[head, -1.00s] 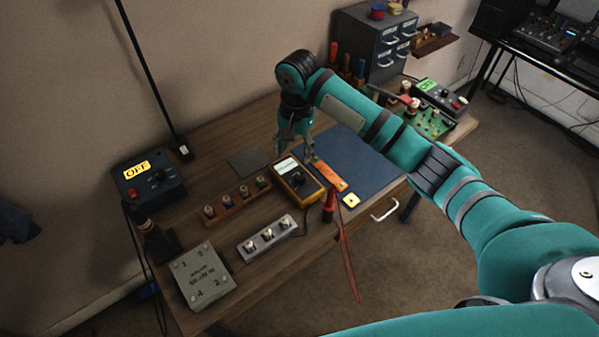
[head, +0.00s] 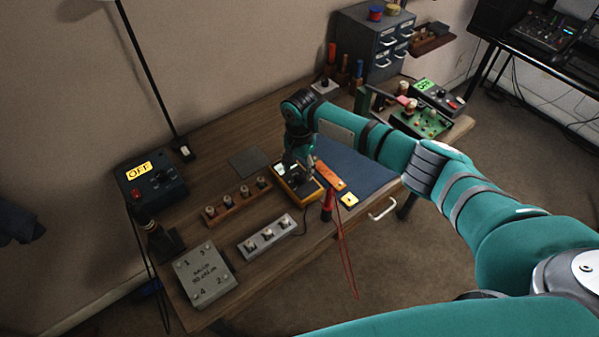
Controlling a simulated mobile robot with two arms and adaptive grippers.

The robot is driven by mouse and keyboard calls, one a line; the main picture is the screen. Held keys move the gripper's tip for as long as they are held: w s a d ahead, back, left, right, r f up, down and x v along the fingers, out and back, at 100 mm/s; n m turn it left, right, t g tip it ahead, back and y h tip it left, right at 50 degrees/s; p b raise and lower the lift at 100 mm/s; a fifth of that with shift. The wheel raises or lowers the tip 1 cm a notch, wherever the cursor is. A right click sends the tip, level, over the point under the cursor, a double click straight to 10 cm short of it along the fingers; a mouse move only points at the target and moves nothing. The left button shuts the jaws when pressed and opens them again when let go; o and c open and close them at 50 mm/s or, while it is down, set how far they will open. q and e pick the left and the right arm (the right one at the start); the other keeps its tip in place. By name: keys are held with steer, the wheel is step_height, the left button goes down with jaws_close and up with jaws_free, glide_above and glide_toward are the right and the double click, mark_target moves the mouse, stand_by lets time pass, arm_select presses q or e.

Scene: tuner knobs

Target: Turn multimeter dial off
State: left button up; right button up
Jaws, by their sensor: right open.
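The yellow multimeter (head: 309,195) lies on the wooden bench, with a dark face and a small pale display at its far left end. My right gripper (head: 300,176) is directly over the multimeter and points down at its face. The fingers are open and small in the picture. They cover the dial, so I cannot see its setting or whether the fingers touch it. My left gripper is not in view.
An orange tool (head: 329,175) lies just right of the multimeter on a blue mat (head: 360,178). A red probe (head: 327,205) stands in front. A grey block with knobs (head: 265,238) and a wooden knob rack (head: 237,201) are to the left.

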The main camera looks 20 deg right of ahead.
mark_target(300, 176)
steer(key=shift+f, duration=1.7)
jaws_close()
